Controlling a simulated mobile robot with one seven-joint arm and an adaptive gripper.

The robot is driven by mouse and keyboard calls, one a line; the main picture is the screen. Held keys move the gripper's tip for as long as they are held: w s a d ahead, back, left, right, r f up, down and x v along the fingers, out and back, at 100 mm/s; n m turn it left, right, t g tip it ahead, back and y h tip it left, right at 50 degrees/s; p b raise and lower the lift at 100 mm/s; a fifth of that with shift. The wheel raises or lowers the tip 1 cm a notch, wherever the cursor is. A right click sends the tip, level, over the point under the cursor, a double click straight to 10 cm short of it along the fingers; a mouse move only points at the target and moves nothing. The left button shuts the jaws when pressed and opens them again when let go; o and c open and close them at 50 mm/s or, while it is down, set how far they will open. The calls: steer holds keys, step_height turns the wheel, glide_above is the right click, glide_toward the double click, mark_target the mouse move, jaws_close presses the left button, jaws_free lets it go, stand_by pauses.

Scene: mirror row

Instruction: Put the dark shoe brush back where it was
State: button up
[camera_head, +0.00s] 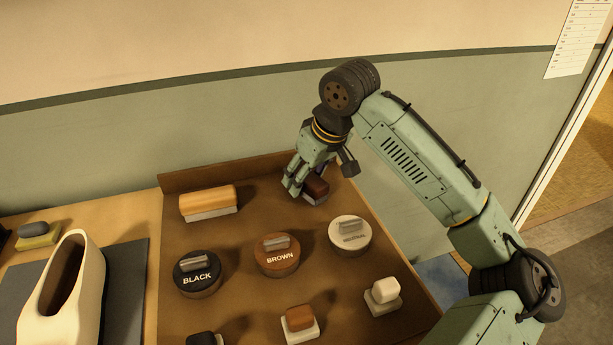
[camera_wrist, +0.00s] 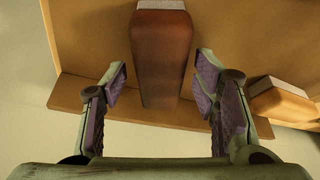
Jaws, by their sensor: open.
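The dark shoe brush (camera_head: 315,190) has a dark reddish-brown back and pale bristles. It lies on the brown tray (camera_head: 232,229) near its far right corner. In the wrist view the brush (camera_wrist: 162,55) lies lengthwise between the spread fingers. My gripper (camera_head: 303,190) is at the brush from above and is open, with a gap beside the brush on each side in the wrist view (camera_wrist: 160,88). The fingers hide part of the brush in the head view.
A light wooden brush (camera_head: 208,199) lies left along the tray's back ledge. Black (camera_head: 198,272), brown (camera_head: 277,253) and neutral (camera_head: 350,235) tins stand in the middle. Small daubers, one white-topped (camera_head: 384,294), sit in front. A cream shoe form (camera_head: 66,290) stands left.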

steer(key=b+v, duration=0.2)
steer(key=v, duration=0.9)
steer(key=shift+s+r, duration=0.15)
steer(key=shift+d, duration=0.1)
stand_by(0.6)
